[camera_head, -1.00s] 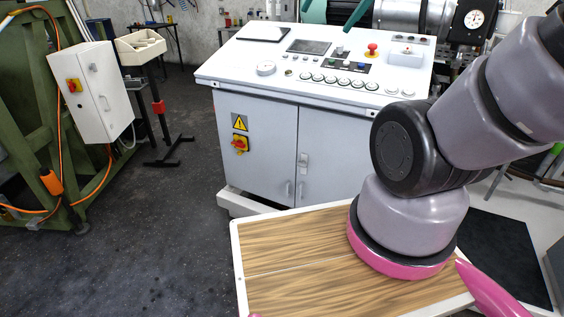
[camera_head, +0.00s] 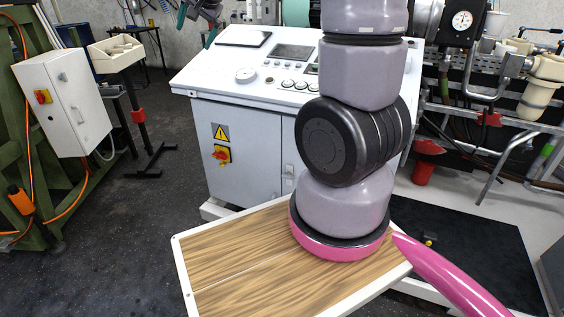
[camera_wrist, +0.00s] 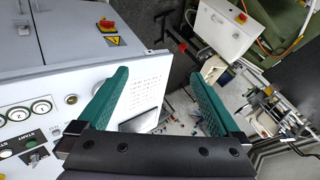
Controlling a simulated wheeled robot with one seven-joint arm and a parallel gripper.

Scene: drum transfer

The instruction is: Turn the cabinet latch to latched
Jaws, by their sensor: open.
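The grey-white console cabinet (camera_head: 240,150) stands in the middle of the head view, its two front doors shut. A small pale latch plate (camera_head: 288,172) shows near the seam between the doors, just left of my arm; its setting is too small to read. A red and yellow rotary switch (camera_head: 221,154) sits on the left door under a warning triangle; it also shows in the wrist view (camera_wrist: 106,24). My gripper (camera_wrist: 157,77) has its two teal fingers spread wide with nothing between them. It is above the console's edge, away from the latch.
A white wall box (camera_head: 63,100) with its own red switch is on the green frame at left. My wood-topped deck lies in front of the cabinet. Dark floor (camera_head: 130,220) is free at left. Pipework and a black mat (camera_head: 480,250) are at right.

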